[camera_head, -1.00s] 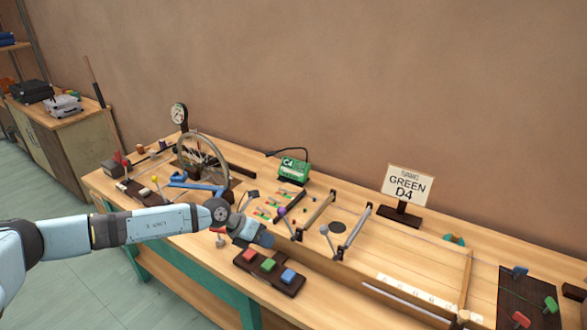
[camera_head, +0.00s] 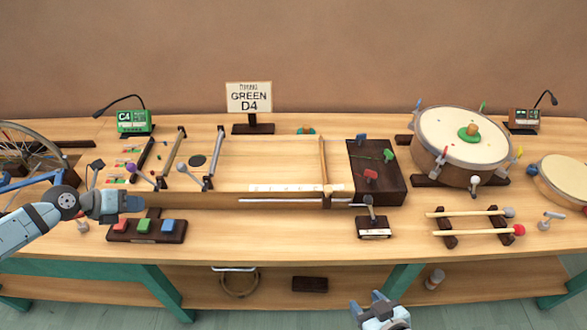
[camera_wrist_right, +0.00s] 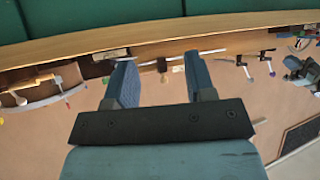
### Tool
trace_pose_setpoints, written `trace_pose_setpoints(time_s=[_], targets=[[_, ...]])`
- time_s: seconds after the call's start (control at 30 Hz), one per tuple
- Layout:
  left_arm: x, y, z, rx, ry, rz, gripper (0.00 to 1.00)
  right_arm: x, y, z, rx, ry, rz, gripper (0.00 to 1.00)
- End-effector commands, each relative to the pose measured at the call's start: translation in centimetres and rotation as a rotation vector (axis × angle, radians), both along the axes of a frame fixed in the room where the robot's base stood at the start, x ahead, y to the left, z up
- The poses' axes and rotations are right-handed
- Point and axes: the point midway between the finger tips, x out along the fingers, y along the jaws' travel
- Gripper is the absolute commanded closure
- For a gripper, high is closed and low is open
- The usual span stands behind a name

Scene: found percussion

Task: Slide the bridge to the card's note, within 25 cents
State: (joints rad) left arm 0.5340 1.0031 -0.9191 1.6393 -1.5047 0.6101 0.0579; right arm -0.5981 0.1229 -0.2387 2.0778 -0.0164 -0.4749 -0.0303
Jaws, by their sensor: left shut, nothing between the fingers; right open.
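The card (camera_head: 249,98) stands at the back of the bench and reads "TUNING GREEN D4". The bridge (camera_head: 324,166) is an upright wooden bar across the long string box (camera_head: 270,186), near its right end and beside the dark peg block (camera_head: 386,190). A pale scale strip (camera_head: 290,188) runs along the box's front. My left gripper (camera_head: 124,203) is shut and empty above the bench's left part, by the coloured buttons. My right gripper (camera_head: 381,306) is open and empty, low in front of the bench; its fingers (camera_wrist_right: 160,82) show in the right wrist view.
A block with red, green and blue buttons (camera_head: 145,231) sits at the front left. A green tuner (camera_head: 134,121) reading C4 stands behind. Mallets on a rack (camera_head: 470,227) and a drum (camera_head: 463,137) fill the right. A small stand (camera_head: 373,227) sits before the peg block.

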Motion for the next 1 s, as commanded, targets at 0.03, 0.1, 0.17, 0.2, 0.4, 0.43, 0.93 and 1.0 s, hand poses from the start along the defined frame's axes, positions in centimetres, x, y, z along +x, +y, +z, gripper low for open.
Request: trace_pose_setpoints(time_s=[0.03,0.1,0.17,0.2,0.4,0.43,0.93,1.0], targets=[[-0.8,-2.4,-0.7,-0.076,0.015,0.007,1.00,0.6,-0.3,0.1,-0.065,-0.037,0.022,0.50],[-2.1,-6.1,-1.2,-0.224,0.044,0.040,1.00,1.7,-0.9,0.6,-0.212,-0.109,0.071,0.50],[-3.4,-9.7,-1.3,-0.384,0.080,0.093,1.00,2.9,-1.4,1.1,-0.375,-0.188,0.125,0.50],[-4.3,-11.8,-1.3,-0.498,0.111,0.143,1.00,3.7,-1.7,1.6,-0.498,-0.243,0.166,0.50],[-8.5,-18.2,-1.3,-1.034,0.326,0.508,1.00,7.6,-2.3,4.4,-1.158,-0.506,0.377,0.50],[-9.2,-18.5,-1.5,-1.102,0.366,0.576,1.00,8.2,-2.3,4.8,-1.258,-0.540,0.407,0.50],[-24.4,-16.6,-11.2,-1.695,1.082,1.753,1.00,13.9,0.6,8.4,-2.740,-0.874,0.848,0.50],[-25.6,-16.4,-11.8,-1.707,1.128,1.820,1.00,14.1,0.8,8.4,-2.824,-0.882,0.873,0.50]])
